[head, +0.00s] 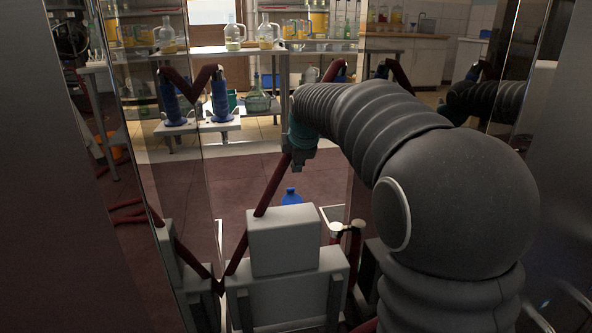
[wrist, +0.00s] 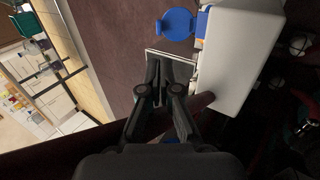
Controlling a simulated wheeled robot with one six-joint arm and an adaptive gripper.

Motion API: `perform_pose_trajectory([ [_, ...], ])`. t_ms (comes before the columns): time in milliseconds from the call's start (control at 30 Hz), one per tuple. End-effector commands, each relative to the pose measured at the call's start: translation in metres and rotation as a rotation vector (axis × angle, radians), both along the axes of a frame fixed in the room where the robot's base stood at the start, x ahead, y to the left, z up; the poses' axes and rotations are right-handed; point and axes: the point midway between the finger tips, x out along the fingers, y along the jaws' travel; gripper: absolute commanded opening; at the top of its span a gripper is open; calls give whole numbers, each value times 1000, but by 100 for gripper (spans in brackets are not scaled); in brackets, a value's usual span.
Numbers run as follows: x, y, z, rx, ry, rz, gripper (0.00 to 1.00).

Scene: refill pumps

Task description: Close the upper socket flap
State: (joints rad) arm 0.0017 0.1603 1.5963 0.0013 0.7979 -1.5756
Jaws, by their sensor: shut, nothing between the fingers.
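A round blue flap (wrist: 177,23) stands out from the side of a white box (wrist: 245,50) in the wrist view, swung open. In the head view a blue piece (head: 291,196) shows just above the far edge of the pale box (head: 284,240); most of it is hidden. My gripper (wrist: 164,84) is shut and empty in the wrist view, beside the box and below the blue flap, apart from it. In the head view my gripper (head: 300,158) hangs above and beyond the box. The socket itself cannot be made out.
A dark red hose (head: 268,190) rises beside the box. A thin pale frame (wrist: 160,54) lies near my fingertips. Glass panels (head: 160,130) stand at left. A white bench (head: 215,126) with blue pumps and shelves with bottles stand farther back. Open floor (head: 235,170) lies between.

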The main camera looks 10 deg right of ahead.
Motion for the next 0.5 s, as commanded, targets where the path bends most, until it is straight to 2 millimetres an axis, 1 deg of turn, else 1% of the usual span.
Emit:
perform_pose_trajectory([
  [33,5,0,-10,0,3,0,0],
  [100,12,0,-21,1,4,-1,0],
  [500,52,0,-80,1,2,-2,0],
])
